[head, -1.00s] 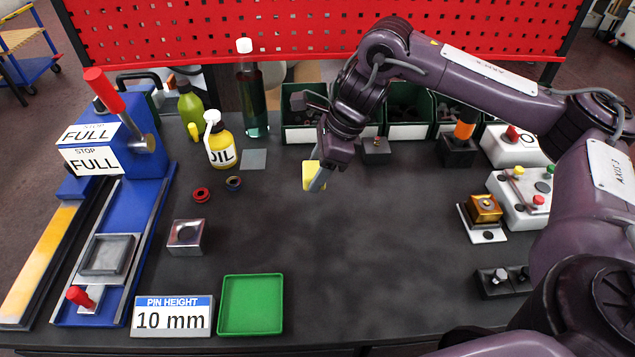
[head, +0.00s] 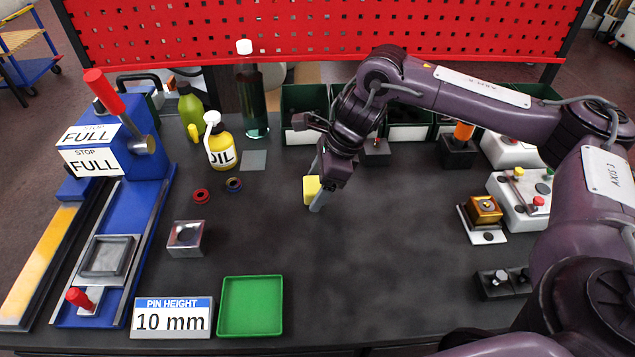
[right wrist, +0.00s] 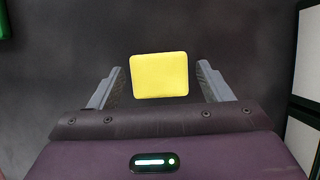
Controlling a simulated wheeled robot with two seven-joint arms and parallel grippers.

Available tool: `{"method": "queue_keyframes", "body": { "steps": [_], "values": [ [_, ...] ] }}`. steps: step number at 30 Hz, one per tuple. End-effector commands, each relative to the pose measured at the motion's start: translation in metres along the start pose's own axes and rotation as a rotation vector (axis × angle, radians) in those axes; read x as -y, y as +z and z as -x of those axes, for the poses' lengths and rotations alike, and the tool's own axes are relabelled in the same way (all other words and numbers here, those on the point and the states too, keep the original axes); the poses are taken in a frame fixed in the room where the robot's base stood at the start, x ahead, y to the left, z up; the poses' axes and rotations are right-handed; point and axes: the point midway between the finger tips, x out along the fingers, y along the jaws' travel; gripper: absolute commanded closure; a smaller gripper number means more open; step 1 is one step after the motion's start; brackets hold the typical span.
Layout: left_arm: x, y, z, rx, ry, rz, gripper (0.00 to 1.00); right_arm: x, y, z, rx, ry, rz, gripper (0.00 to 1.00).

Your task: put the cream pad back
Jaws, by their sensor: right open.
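The pad (head: 311,190) looks like a plain yellow block and is the closest match to the cream pad. It sits on or just above the dark table, left of the middle in the head view; I cannot tell if it touches. My right gripper (head: 317,192) is over it, pointing down. In the right wrist view the pad (right wrist: 160,75) lies between the two open fingers, with a gap on each side. The near finger covers part of the pad in the head view. My left gripper is not in view.
A grey square (head: 253,160) lies flat behind the pad, near the yellow oil bottle (head: 221,152). A metal block (head: 187,238) and green tray (head: 251,306) are front left. Dark green bins (head: 304,100) line the back. The table's front middle is clear.

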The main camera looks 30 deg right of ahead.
Motion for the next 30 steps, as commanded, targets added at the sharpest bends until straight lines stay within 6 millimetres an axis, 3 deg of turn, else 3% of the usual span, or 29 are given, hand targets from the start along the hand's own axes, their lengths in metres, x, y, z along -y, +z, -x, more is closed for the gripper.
{"method": "queue_keyframes", "body": {
  "steps": [8, 15, 21, 30],
  "values": [
    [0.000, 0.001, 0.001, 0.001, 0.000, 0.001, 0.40, 0.001, 0.002, 0.015, 0.002, -0.002, 0.000, 0.28],
    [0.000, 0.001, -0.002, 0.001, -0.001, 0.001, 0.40, 0.001, 0.002, 0.067, 0.003, -0.004, 0.000, 0.28],
    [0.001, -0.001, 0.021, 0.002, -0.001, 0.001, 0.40, 0.001, 0.004, 0.110, 0.001, -0.004, 0.001, 0.28],
    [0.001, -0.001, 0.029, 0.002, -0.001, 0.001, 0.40, 0.000, 0.001, 0.124, 0.000, -0.001, 0.000, 0.28]
  ]
}}
